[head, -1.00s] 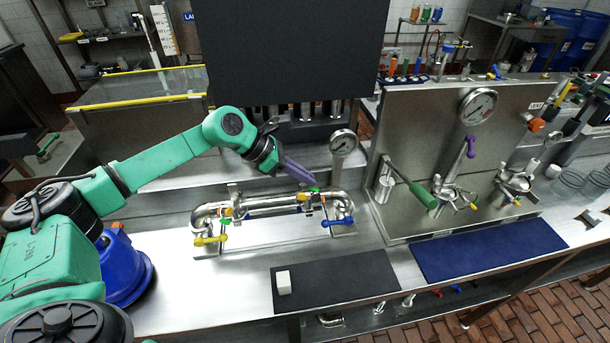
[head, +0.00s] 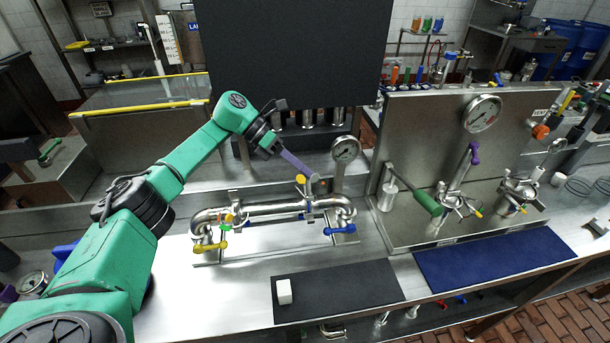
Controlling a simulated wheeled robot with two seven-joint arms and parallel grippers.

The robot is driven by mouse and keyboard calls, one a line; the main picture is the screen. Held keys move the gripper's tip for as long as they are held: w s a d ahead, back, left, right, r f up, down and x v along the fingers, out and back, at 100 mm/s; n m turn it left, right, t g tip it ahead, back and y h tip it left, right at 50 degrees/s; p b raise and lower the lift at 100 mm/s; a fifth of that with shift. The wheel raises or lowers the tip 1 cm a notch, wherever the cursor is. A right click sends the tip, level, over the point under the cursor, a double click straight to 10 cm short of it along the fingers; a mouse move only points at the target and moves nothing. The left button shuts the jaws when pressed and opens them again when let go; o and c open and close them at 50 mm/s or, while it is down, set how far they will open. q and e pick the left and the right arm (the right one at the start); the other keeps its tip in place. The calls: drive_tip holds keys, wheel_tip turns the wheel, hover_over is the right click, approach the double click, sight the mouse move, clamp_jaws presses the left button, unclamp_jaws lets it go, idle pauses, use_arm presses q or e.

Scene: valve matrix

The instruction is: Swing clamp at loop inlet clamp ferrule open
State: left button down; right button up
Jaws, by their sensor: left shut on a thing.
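A polished pipe loop (head: 262,208) lies on the steel bench, with a clamp at each end of its straight run. My left gripper (head: 306,172) reaches down from the upper left to the right-hand clamp (head: 309,196). It is shut on an upper part of this clamp, beside its yellow knob (head: 300,179), which stands above the pipe. The fingertips partly hide what they hold. The left-hand clamp (head: 231,213) is around the pipe, with small green and orange parts. My right gripper is not in view.
A yellow-handled valve (head: 209,246) and a blue-handled valve (head: 340,229) sit at the loop's ends. A gauge (head: 346,148) stands close behind the gripper. A steel panel with a green lever (head: 426,202) is to the right. A black mat (head: 345,290) holds a white block (head: 284,292).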

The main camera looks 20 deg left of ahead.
use_arm(q)
drive_tip(key=shift+w+a, duration=0.1)
drive_tip(key=shift+w, duration=0.1)
idle(0.4)
drive_tip(key=c, duration=1)
unclamp_jaws()
